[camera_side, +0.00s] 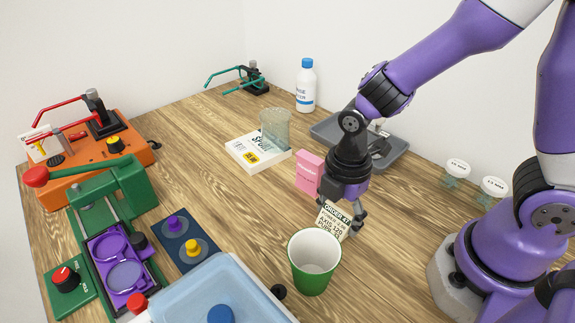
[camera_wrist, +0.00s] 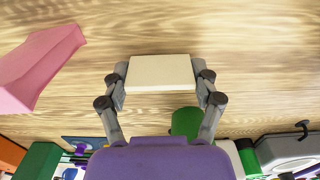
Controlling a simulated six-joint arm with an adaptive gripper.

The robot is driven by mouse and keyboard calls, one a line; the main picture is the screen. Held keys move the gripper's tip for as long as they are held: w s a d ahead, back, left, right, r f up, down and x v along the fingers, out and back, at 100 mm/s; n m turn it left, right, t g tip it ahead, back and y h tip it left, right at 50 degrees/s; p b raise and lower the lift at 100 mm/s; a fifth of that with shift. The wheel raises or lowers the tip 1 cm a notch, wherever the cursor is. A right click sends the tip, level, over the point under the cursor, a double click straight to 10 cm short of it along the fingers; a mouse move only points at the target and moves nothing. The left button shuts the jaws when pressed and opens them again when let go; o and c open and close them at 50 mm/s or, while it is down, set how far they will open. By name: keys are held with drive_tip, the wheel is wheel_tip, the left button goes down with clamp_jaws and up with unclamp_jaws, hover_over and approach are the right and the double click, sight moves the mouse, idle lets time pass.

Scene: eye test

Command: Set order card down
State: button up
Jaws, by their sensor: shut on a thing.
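The order card (camera_side: 335,221) is cream with dark printed text and a heading reading ORDER. My gripper (camera_side: 342,217) is shut on it, and the card stands tilted between the fingers, just behind the green cup. In the wrist view the card (camera_wrist: 160,73) shows as a pale block between the two fingertips of my gripper (camera_wrist: 161,80), with wood grain beyond it. The side view does not show clearly whether its lower edge touches the table, as the cup's rim is close in front.
A green cup (camera_side: 312,276) stands right in front of the card. A pink box (camera_side: 309,172) is just behind my gripper. Bare wooden table (camera_side: 235,205) lies left of the card.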

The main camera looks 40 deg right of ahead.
sight(340, 210)
drive_tip(key=shift+f, duration=0.2)
drive_tip(key=o, duration=0.8)
wheel_tip(340, 210, up, 12)
drive_tip(key=s+d+r+m+t, duration=0.2)
drive_tip(key=d+r+m+t, duration=0.3)
drive_tip(key=m, duration=1.3)
drive_tip(key=shift+s+d, duration=0.3)
drive_tip(key=shift+d, duration=0.3)
